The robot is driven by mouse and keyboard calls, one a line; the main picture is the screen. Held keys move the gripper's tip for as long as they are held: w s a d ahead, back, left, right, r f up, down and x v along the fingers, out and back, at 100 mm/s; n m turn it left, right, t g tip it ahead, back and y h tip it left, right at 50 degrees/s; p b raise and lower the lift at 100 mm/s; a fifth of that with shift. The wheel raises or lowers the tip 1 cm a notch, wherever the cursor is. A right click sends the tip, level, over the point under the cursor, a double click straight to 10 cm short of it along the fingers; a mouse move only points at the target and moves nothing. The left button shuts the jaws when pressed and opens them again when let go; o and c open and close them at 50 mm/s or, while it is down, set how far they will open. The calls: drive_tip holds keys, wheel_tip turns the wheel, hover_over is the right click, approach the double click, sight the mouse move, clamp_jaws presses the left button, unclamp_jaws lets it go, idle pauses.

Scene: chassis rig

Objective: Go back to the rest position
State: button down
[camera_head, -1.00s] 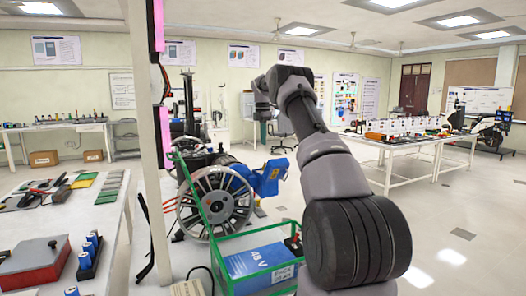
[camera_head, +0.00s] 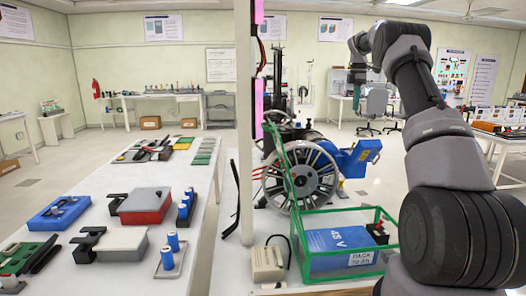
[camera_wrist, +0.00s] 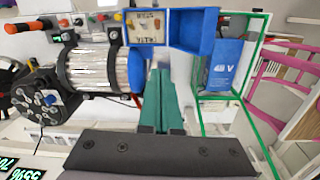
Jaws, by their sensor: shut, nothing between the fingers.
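My gripper (camera_wrist: 161,112) shows in the wrist view as two green fingers closed together, with nothing between them. It hangs over the rig bench, in front of a silver motor-like unit (camera_wrist: 98,68) with a blue end. In the head view my raised arm fills the right side. Its far end is folded over at the upper right, and the fingers there are too small to judge. No marker of a rest position shows.
A blue 48 V pack (camera_head: 338,246) sits in a green frame (camera_head: 390,226) beside a spoked wheel (camera_head: 301,172). A blue box (camera_head: 357,158) is behind. A long table (camera_head: 92,212) at left carries parts. Open floor (camera_head: 60,165) lies beyond it.

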drive_tip(key=s+a+r+m+t, duration=0.2)
drive_tip(key=s+a+r+m, duration=0.35)
drive_tip(key=s+r, duration=0.35)
drive_tip(key=s+a+r+m+t, duration=0.1)
drive_tip(key=s+a+r+m, duration=0.45)
drive_tip(key=s, duration=0.55)
drive_tip(key=s+a+f+m+t, duration=0.1)
drive_tip(key=s+a+f+m, duration=0.1)
drive_tip(key=s, duration=0.7)
drive_tip(key=s+a+f+m+t+y, duration=0.1)
drive_tip(key=s+a+f+m, duration=0.2)
drive_tip(key=s, duration=0.6)
drive_tip(key=s+a+f+m+t+y, duration=0.1)
drive_tip(key=s+a+f+m, duration=0.2)
drive_tip(key=s, duration=0.6)
drive_tip(key=shift+s+a+m+t, duration=0.25)
drive_tip(key=shift+a+m+t, duration=0.25)
drive_tip(key=shift+m, duration=0.7)
drive_tip(key=shift+a, duration=0.1)
